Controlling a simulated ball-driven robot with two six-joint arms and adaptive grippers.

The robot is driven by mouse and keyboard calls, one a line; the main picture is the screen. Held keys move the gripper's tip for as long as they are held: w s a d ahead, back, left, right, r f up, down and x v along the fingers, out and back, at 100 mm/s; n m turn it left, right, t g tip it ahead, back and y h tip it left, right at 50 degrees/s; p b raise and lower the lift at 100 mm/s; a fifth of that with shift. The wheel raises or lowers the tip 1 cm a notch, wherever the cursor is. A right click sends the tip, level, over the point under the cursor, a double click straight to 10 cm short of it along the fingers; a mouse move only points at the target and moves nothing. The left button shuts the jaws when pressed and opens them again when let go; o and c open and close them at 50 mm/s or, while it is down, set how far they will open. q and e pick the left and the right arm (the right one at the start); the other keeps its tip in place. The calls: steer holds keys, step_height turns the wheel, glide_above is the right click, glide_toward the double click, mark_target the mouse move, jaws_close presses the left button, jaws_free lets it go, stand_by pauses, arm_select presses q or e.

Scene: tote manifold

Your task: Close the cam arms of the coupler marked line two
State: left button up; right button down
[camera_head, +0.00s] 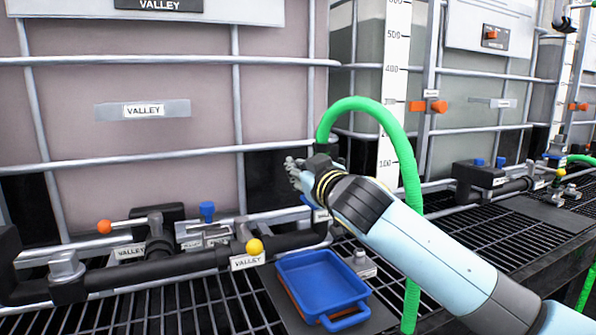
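My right gripper (293,172) is at the centre, its arm coming in from the lower right. Its grey fingers point left, just left of a dark coupler part (322,160) at the end of a green hose (408,165). I cannot tell whether the fingers touch it or how far apart they are. My wrist hides most of that coupler, and its cam arms cannot be made out. No tag reading line two is legible; the nearby tag (320,215) is partly covered. Another fitting (557,152) stands at the far right by a second green hose (581,158). My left gripper is out of view.
A black pipe (190,265) with orange and yellow knobs and VALLEY tags runs along the left. Caged totes (150,60) with metal bars stand behind. The hose loops over my forearm's far side.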

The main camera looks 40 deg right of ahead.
steer(key=shift+f, duration=0.1)
steer(key=c, duration=1.5)
jaws_free()
steer(key=shift+o, duration=0.6)
